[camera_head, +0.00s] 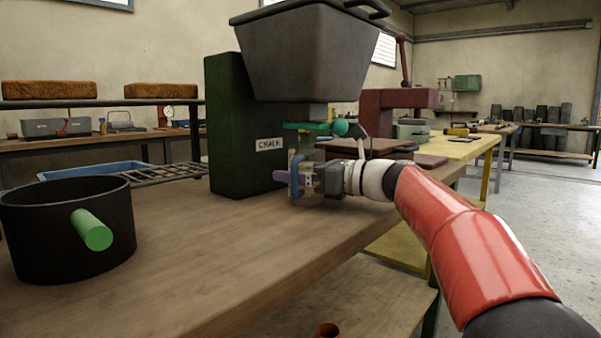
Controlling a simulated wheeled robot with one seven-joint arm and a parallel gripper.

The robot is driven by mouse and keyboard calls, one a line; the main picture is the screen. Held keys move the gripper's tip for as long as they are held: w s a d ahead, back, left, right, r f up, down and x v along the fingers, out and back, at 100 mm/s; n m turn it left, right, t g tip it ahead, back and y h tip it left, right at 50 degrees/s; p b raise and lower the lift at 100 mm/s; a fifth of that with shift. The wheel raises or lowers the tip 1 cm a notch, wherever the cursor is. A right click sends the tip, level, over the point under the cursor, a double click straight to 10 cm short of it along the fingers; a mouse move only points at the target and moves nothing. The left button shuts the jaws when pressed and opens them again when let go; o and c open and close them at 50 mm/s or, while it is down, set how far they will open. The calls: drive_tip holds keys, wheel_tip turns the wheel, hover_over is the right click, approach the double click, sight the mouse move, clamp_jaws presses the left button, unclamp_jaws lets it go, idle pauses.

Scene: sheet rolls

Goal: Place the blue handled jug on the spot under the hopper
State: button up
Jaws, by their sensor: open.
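The dark grey hopper (305,55) stands on a dark green body (238,130) labelled "CHALK". Under its outlet are a green slide (305,127) and a green ball knob (340,128). A small, see-through jug (297,160) appears below the slide, with a blue-violet part (282,177) that looks like its handle. My gripper (296,181) comes in from the right at the jug and is open. It overlaps the jug, so contact is unclear. The spot under the hopper is hidden behind the gripper and jug.
A black pot (60,245) with a green handle (92,230) stands on the wooden bench (210,250) at the left. A blue tray (95,170) and a metal rack (165,174) lie behind it. The bench front is clear.

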drive_tip(key=p+v, duration=0.1)
drive_tip(key=v, duration=1.1)
